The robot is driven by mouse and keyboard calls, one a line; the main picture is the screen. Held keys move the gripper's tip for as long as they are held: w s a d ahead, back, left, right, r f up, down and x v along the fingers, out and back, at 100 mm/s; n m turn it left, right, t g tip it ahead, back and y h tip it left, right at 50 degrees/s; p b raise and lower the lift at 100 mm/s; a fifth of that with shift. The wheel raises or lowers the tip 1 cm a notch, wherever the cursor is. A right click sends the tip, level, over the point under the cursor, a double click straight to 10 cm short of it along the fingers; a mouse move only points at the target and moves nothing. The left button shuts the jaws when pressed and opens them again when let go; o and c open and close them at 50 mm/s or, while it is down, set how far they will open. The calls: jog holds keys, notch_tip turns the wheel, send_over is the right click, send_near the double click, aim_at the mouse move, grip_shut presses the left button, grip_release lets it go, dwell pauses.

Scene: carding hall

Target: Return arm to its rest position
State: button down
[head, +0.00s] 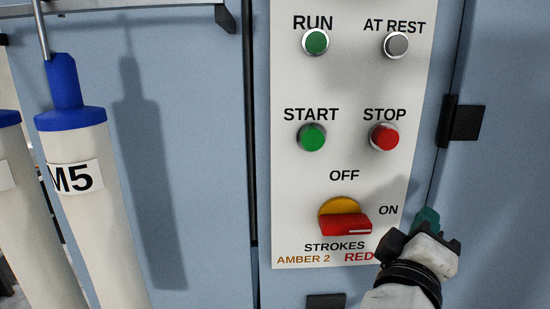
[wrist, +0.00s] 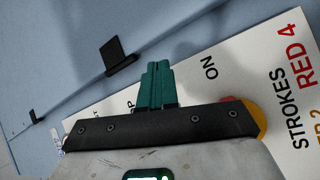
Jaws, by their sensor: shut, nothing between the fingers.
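My gripper (head: 428,219) is at the lower right of the head view, in front of the white control panel's right edge. Its teal fingers (wrist: 155,84) are shut together and empty in the wrist view. The control panel (head: 290,180) carries a red rotary switch handle (head: 343,224) on an amber disc (head: 338,207). The handle's white mark points right, on the ON side. My gripper is just right of the switch and apart from it in the head view. In the wrist view my gripper's body hides most of the switch; an amber edge (wrist: 263,117) shows.
The panel has a green RUN lamp (head: 315,42), a grey AT REST lamp (head: 396,45), a green START button (head: 311,136) and a red STOP button (head: 384,136). A black hinge (head: 466,118) sticks out at right. A pale M5 cylinder with blue top (head: 85,190) stands left.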

jog(key=s+d+f+m+g+y, duration=0.1)
jog(key=s+d+f+g+y, duration=0.15)
jog(key=f, duration=0.65)
jog(key=s+d+f+m+g+y, duration=0.1)
jog(key=s+d+f+g, duration=0.15)
jog(key=f, duration=0.75)
jog(key=s+d+f+m+g+y, duration=0.1)
jog(key=s+d+f+g+y, duration=0.15)
jog(key=f, duration=0.65)
jog(key=s+a+f+m+g+y, duration=0.1)
jog(key=s+f+g+y, duration=0.2)
jog(key=s+f, duration=0.5)
jog(key=s+a+f+m+g+y, duration=0.2)
jog(key=s+f+g, duration=0.2)
jog(key=s+f, duration=0.4)
jog(key=s, duration=0.5)
jog(key=shift+s+y, duration=0.25)
jog(key=shift+y, duration=0.15)
